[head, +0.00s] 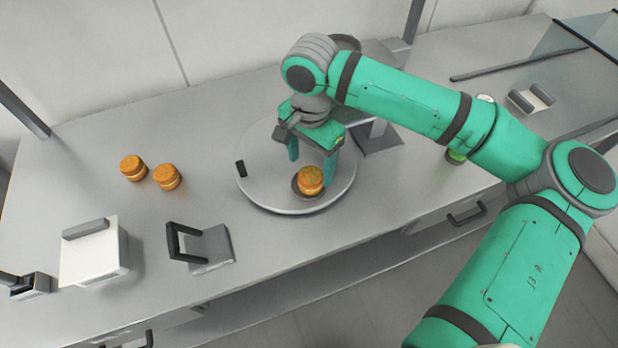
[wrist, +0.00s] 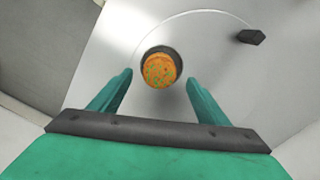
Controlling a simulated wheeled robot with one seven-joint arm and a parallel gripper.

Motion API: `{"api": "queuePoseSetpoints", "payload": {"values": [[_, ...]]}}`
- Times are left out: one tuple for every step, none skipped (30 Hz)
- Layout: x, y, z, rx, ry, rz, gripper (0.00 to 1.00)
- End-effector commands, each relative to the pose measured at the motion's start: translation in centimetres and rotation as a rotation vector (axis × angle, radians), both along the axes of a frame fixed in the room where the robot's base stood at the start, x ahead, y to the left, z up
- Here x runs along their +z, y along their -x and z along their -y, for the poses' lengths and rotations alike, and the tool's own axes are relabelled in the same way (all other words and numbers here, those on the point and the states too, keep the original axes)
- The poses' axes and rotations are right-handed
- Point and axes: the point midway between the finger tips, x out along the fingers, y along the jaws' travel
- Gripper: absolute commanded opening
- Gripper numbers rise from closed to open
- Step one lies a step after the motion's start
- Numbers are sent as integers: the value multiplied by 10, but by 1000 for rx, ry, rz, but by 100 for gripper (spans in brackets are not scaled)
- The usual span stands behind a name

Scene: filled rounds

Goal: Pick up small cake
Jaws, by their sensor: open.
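A small cake (head: 310,180), round and orange-brown with green flecks on top, sits on a small dark round base on the round grey plate (head: 275,203). In the wrist view the cake (wrist: 159,70) lies ahead of the fingertips, near the middle between them. My gripper (head: 310,160) is open and empty above the plate, just behind the cake in the head view. In the wrist view both fingers of my gripper (wrist: 160,80) are spread wide with nothing between them touching. Two similar cakes, a left one (head: 133,168) and a right one (head: 167,177), stand on the counter at the left.
A white box (head: 92,252) and a grey block with a dark handle (head: 208,250) stand at the front left of the counter (head: 210,130). A dark tab (head: 240,169) sits at the plate's left edge. A green-topped item is partly behind my arm.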

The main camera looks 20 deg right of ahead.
Motion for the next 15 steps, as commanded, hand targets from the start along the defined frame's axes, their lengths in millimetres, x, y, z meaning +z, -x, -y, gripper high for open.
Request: {"api": "queuePoseSetpoints", "payload": {"values": [[-3,0,0,-1,0,0,70],[-5,0,1,-1,0,-1,70],[-10,1,1,-2,1,-2,70],[-14,1,1,-2,2,-1,70],[-18,1,1,-3,2,-1,70],[-24,1,2,-3,2,-2,70],[-28,1,2,-3,2,-1,70],[-32,1,2,-4,2,-2,70],[-38,1,2,-4,1,-2,70],[-41,0,2,-5,1,0,70],[-44,0,2,-4,1,0,70],[-47,0,1,-4,1,0,70],[-49,0,1,-4,1,0,70],[-50,0,1,-3,1,0,70],[-52,0,0,-2,1,0,70]]}}
